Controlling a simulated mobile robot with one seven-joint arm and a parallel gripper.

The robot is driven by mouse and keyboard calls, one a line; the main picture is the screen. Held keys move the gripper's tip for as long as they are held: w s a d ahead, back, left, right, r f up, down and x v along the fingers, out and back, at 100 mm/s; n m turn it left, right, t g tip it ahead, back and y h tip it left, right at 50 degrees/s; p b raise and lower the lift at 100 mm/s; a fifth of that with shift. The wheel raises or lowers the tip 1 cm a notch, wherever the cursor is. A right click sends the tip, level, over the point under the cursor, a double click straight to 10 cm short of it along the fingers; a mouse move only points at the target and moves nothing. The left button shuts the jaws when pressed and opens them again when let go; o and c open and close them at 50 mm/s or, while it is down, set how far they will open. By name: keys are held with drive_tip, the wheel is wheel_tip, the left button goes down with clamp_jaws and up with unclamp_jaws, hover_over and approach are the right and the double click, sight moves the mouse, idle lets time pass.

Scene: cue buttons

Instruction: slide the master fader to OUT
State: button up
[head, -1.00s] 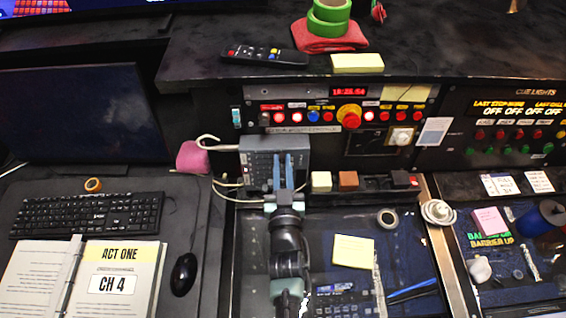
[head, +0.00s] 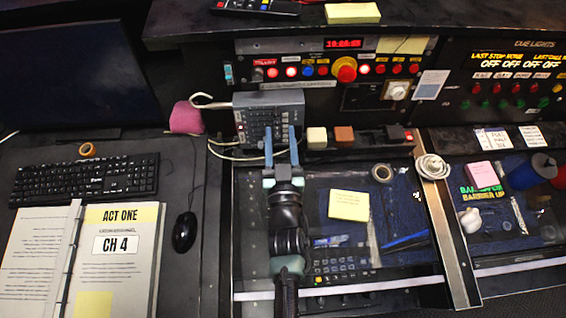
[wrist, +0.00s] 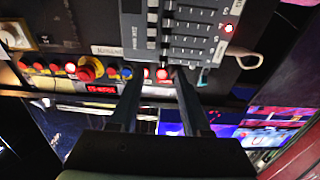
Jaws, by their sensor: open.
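A grey fader box (head: 268,99) stands upright at the back of the desk. In the wrist view the fader box (wrist: 190,30) shows parallel slots with small caps and a lit red button. I cannot tell which cap is the master fader, and the OUT mark is not readable. My gripper (head: 280,130) is open, its two blue fingers apart in front of the lower part of the box, hiding some of its face. In the wrist view my gripper (wrist: 156,76) has nothing visible between its fingertips, which are close to the box's edge. Contact cannot be told.
Behind the box is a panel with lit buttons and a red emergency knob (head: 344,70). A yellow note (head: 349,205) lies on the desk.

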drive_tip(key=s+b, duration=0.1)
drive_tip(key=s, duration=0.7)
drive_tip(key=shift+s, duration=0.3)
